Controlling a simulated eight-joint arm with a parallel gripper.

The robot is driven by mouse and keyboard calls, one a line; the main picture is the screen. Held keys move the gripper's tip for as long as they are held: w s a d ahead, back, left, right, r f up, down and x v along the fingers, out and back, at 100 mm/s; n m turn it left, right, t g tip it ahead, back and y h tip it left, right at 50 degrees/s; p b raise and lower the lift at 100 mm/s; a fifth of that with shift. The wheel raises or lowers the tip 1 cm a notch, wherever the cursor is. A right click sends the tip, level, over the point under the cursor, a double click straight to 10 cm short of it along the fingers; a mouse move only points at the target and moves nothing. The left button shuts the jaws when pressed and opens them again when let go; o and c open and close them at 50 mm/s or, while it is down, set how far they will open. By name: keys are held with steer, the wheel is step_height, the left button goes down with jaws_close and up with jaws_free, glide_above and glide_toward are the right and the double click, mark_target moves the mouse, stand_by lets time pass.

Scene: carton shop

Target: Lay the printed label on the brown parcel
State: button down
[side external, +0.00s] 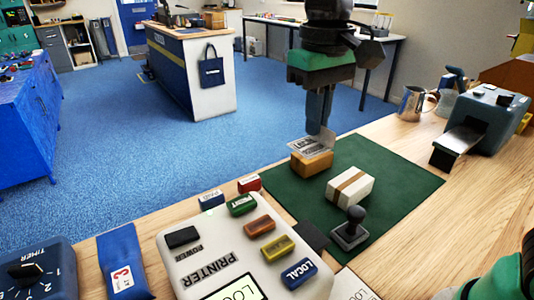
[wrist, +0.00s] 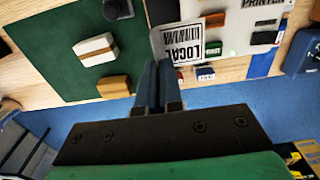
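The printed label (wrist: 183,45), a white sheet with black "LOCAL" print, is pinched at its edge between the fingertips of my gripper (wrist: 157,66). In the side view my gripper (side external: 319,130) points down, with the label (side external: 312,146) at its tips, overlapping the upper part of the brown parcel (side external: 312,164). The brown parcel sits at the edge of the green mat. In the wrist view the brown parcel (wrist: 114,87) is left of the fingers, and the label does not cover it. The exact height of the label above the parcel is hard to tell.
A white parcel with a brown band (side external: 350,187) lies on the green mat (side external: 400,183). A dark hand stamp (side external: 349,232) stands nearby. The printer (side external: 190,265), with coloured buttons, is in front. A grey machine (side external: 482,118) and a metal jug (side external: 411,103) are at the right.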

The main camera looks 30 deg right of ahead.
steer(key=w+d+f+n, duration=0.4)
steer(key=w+d+n, duration=0.1)
steer(key=n, duration=0.7)
steer(key=w+d+f+n, duration=0.4)
steer(key=w+d+n, duration=0.1)
steer(key=n, duration=0.6)
steer(key=w+d+f+n, duration=0.4)
steer(key=w+d+n, duration=0.1)
steer(key=n, duration=0.7)
steer(key=shift+w+d+f+n, duration=0.1)
steer(key=shift+w+d+n, duration=0.25)
steer(key=shift+d, duration=0.4)
steer(key=shift+f, duration=3.1)
steer(key=shift+f, duration=0.15)
